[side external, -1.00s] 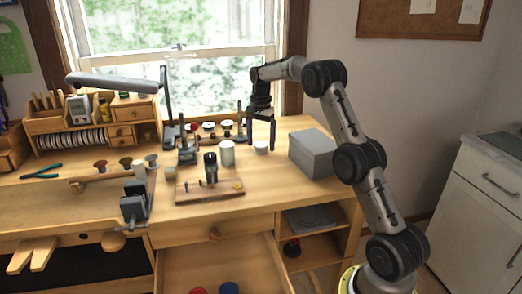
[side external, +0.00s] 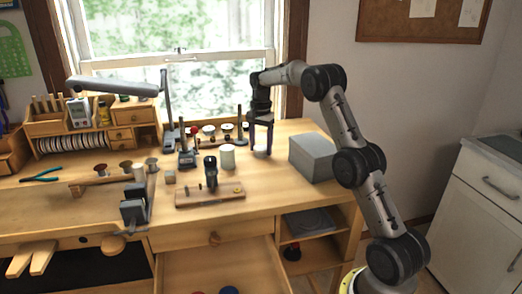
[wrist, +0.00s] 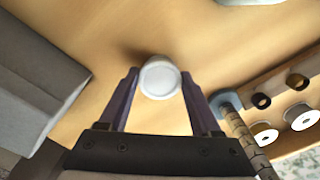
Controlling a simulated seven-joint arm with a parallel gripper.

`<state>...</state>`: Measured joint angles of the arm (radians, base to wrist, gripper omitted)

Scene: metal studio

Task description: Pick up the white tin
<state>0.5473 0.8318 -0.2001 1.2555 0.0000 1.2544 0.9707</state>
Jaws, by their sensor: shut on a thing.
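The white tin (wrist: 160,78) is a small round white thing, seen from above between my two fingertips in the wrist view. In the side view the white tin (side external: 261,151) is partly hidden by my fingers, at the right part of the wooden bench. My gripper (side external: 261,146) points down and is shut on the tin, one finger on each side. In the side view the tin appears at bench-top level; I cannot tell whether it touches the wood.
A grey box (side external: 313,156) stands to the right of my gripper. A stand with a post (side external: 239,124) and several spools are behind. A wooden block with a dark tool (side external: 210,190) lies front left. Bare bench lies in front.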

